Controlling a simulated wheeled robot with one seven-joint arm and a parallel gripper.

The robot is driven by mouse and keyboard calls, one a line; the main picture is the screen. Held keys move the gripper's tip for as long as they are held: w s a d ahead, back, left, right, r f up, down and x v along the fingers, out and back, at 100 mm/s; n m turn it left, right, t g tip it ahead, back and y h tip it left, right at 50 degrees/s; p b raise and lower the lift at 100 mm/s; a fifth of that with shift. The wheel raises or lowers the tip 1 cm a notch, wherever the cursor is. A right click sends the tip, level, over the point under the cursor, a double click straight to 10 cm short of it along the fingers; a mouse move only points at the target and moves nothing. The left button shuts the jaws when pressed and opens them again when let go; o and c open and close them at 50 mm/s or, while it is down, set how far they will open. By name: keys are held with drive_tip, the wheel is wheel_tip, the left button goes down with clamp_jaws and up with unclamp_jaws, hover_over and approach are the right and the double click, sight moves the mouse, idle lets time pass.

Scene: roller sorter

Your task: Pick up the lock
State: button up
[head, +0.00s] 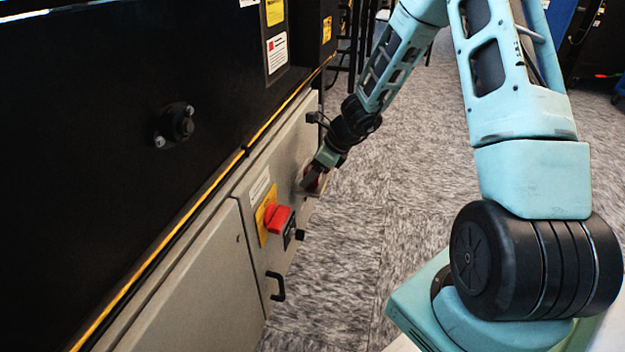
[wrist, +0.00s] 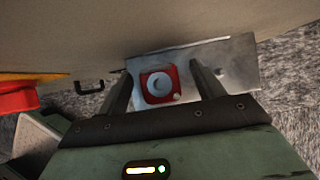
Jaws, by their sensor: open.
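The lock (wrist: 158,85) shows in the wrist view as a red body with a pale round part in its middle. It sits against a grey metal plate (wrist: 240,62) by the beige cabinet face. My gripper (wrist: 162,80) is open, with one dark finger on each side of the lock; I cannot tell whether either finger touches it. In the head view my gripper (head: 310,182) is at the right end of the cabinet front and mostly covers the lock (head: 313,180), of which a little red shows.
A red rotary switch (head: 278,218) on a yellow plate sticks out of the cabinet left of my gripper. A black handle (head: 276,287) is below it. The black machine body (head: 90,150) rises above the cabinet. Carpeted floor (head: 340,260) to the right is clear.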

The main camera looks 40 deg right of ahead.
drive_tip(key=shift+c, duration=0.2)
drive_tip(key=c, duration=1.1)
drive_tip(key=shift+r, duration=0.1)
wheel_tip(320, 180, up, 14)
drive_tip(key=p, duration=1.1)
drive_tip(key=shift+r+p, duration=0.25)
drive_tip(key=shift+p, duration=0.15)
